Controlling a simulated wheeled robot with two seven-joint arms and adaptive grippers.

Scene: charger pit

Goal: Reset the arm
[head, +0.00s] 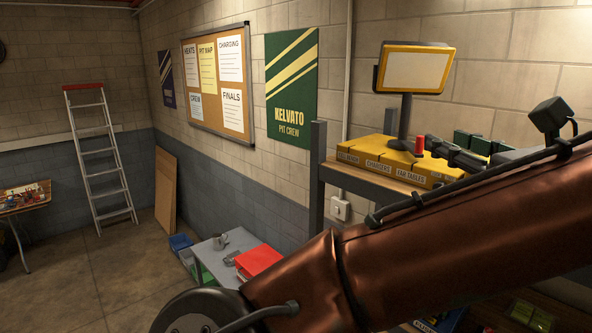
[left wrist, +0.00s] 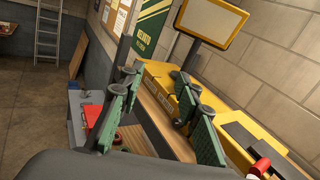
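My left arm, with a copper-coloured link (head: 430,245), crosses the lower right of the head view. My left gripper (head: 462,150) shows partly beyond it, in front of the shelf; its wrist is largely hidden behind the link. In the left wrist view its two green-padded fingers (left wrist: 158,108) stand well apart with nothing seen held between them. The shelf's wooden edge and floor show through the gap. My right gripper is in neither view.
A shelf with labelled yellow bins (head: 372,160) and a yellow-framed screen (head: 414,70) stands close behind the gripper. A red cylinder (head: 420,146) is by the bins. A low grey table (head: 228,245) holds a red box (head: 258,260). A ladder (head: 99,155) leans at the back left; floor is clear there.

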